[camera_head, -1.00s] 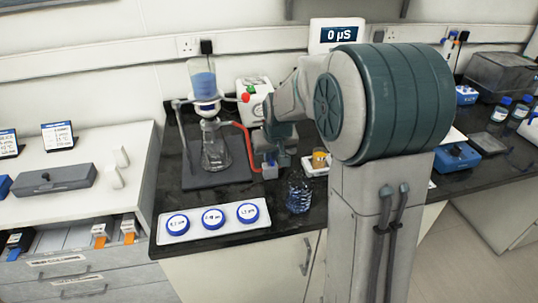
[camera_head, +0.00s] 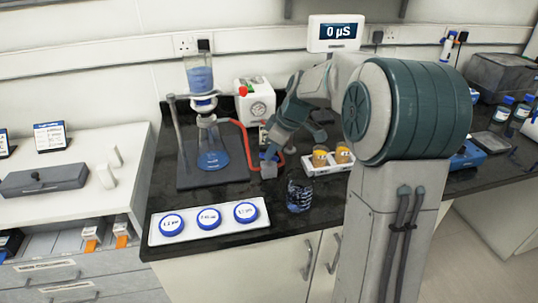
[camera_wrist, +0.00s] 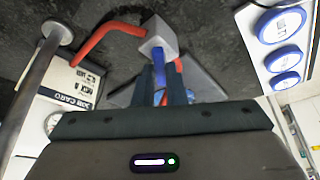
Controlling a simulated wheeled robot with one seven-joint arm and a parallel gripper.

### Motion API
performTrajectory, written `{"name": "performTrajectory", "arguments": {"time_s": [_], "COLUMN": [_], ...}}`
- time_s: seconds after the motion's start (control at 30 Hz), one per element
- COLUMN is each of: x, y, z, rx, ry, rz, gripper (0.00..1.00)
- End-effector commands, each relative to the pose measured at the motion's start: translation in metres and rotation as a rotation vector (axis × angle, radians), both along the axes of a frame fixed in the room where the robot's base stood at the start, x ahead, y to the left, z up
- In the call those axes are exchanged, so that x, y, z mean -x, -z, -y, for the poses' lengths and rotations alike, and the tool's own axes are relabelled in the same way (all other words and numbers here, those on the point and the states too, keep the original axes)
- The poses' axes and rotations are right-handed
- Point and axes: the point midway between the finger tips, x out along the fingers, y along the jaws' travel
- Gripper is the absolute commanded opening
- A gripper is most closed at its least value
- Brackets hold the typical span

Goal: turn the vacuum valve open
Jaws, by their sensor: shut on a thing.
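The vacuum valve is a small grey block (camera_head: 268,170) on the dark bench, with the red hose joined to it. The wrist view shows the block (camera_wrist: 154,36) and its blue lever (camera_wrist: 159,68). My gripper (camera_wrist: 160,86) is shut on the blue lever, one finger on each side. In the head view, my gripper (camera_head: 271,152) is just above the block. The lever is mostly hidden there. The red hose (camera_head: 243,135) links the valve with the glass flask (camera_head: 212,145), which has blue liquid at its bottom. A funnel (camera_head: 199,75) with blue liquid stands above it.
A white pump (camera_head: 255,101) with a gauge stands behind. A tray (camera_head: 328,168) with yellow-topped cups is right of the valve. A beaker (camera_head: 299,194) and a tray of blue-rimmed dishes (camera_head: 209,234) stand in front. A metal stand rod (camera_head: 178,125) rises left of the flask.

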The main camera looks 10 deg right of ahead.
Motion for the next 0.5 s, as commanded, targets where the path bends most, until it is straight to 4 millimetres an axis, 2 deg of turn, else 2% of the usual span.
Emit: {"name": "performTrajectory", "arguments": {"time_s": [0.5], "x": [-0.0047], "y": [-0.0009], "z": [0.0016], "rx": [0.000], "ry": [-0.448], "rz": [0.000], "gripper": [0.00]}}
